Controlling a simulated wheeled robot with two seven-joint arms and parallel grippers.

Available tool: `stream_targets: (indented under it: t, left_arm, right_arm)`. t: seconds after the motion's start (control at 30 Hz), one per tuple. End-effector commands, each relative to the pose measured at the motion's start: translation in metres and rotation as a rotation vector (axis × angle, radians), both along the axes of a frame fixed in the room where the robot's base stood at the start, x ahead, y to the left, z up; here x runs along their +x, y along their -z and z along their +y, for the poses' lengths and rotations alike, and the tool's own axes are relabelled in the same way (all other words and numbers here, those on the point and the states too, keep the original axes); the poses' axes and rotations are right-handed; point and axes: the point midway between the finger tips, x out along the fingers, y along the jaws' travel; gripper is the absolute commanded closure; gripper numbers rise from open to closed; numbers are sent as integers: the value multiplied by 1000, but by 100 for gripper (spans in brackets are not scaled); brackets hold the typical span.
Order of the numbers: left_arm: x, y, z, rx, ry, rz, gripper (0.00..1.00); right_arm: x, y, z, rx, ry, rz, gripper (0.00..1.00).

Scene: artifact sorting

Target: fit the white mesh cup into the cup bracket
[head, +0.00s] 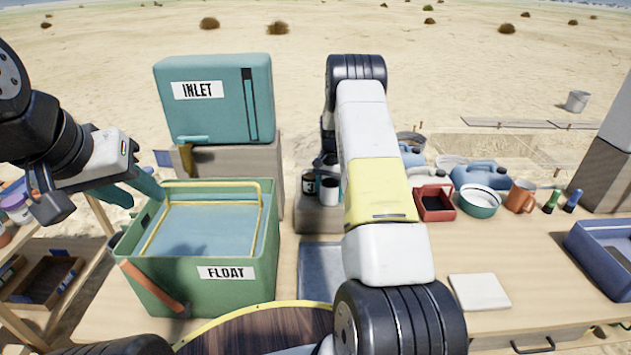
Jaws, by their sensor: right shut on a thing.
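A white cup (330,190) with a dark inside stands on a grey block (318,218) left of my right forearm. I cannot tell whether it is the mesh cup. I cannot make out the cup bracket for sure.
A teal INLET box (213,100) stands behind the bin. A red tray (435,203), a green-rimmed bowl (479,203), an orange mug (521,197) and blue jugs (480,174) line the back right. A white pad (480,292) lies front right. The table centre right is clear.

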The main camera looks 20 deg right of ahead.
Motion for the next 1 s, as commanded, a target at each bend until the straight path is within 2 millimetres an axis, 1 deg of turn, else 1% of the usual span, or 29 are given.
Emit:
stream_targets:
  t: [0.33, 0.37, 0.4, 0.67, 0.77, 0.87, 1.0]
  left_arm:
    - [0, 0, 0, 0, 0, 0, 64]
    - [0, 0, 0, 0, 0, 0, 64]
    - [0, 0, 0, 0, 0, 0, 64]
    - [0, 0, 0, 0, 0, 0, 64]
    - [0, 0, 0, 0, 0, 0, 64]
    - [0, 0, 0, 0, 0, 0, 64]
    - [0, 0, 0, 0, 0, 0, 64]
  right_arm:
    - [1, 3, 0, 0, 0, -2, 79]
    - [1, 3, 0, -1, 0, -3, 36]
    - [1, 3, 0, -1, 0, -3, 31]
    - [1, 2, 0, 0, 0, -2, 31]
    - [1, -2, 0, 0, 0, -4, 31]
    - [2, -15, 0, -1, 0, -6, 31]
    - [2, -40, 0, -1, 0, -7, 31]
